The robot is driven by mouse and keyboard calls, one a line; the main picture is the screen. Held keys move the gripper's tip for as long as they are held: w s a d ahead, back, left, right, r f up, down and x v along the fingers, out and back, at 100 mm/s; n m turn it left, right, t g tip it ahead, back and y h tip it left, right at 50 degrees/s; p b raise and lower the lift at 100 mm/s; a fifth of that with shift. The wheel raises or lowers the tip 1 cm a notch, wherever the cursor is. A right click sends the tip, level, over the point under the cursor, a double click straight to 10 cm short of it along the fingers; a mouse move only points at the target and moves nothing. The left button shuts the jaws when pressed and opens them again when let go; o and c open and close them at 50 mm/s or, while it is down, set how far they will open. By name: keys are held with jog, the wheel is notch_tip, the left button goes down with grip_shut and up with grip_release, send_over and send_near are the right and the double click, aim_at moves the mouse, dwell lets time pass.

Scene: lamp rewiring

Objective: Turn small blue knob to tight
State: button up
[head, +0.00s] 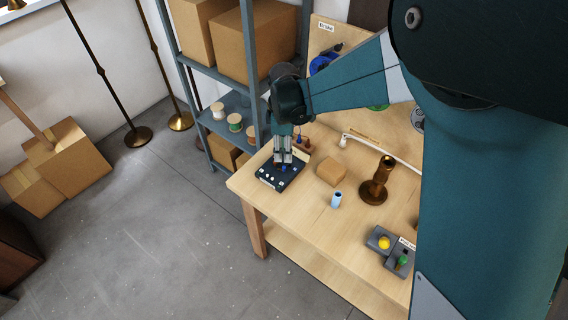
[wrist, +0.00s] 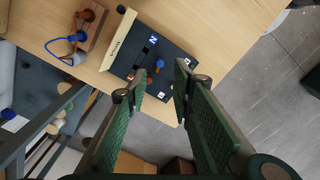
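A dark panel (head: 268,178) lies on the near left corner of the wooden table; it also shows in the wrist view (wrist: 178,50). A small round blue knob (wrist: 159,64) stands on the panel, with an orange-brown knob (wrist: 150,81) beside it. In the head view only a bit of blue shows below the fingers. My gripper (head: 284,160) points down over the panel. In the wrist view my gripper (wrist: 161,77) has its two green-padded fingers apart, with the blue knob in the gap between the tips. Whether the tips are level with the knob is unclear.
A wooden block (head: 331,172), a light blue cylinder (head: 336,200) and a brass lamp part (head: 375,188) stand right of the panel. A small wooden stand with a blue wire (wrist: 62,50) is close by. Grey shelving (head: 220,130) rises behind the table corner.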

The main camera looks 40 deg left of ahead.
aim_at(284, 166)
jog(key=shift+f, duration=3.9)
jog(key=shift+c, duration=0.6)
grip_shut()
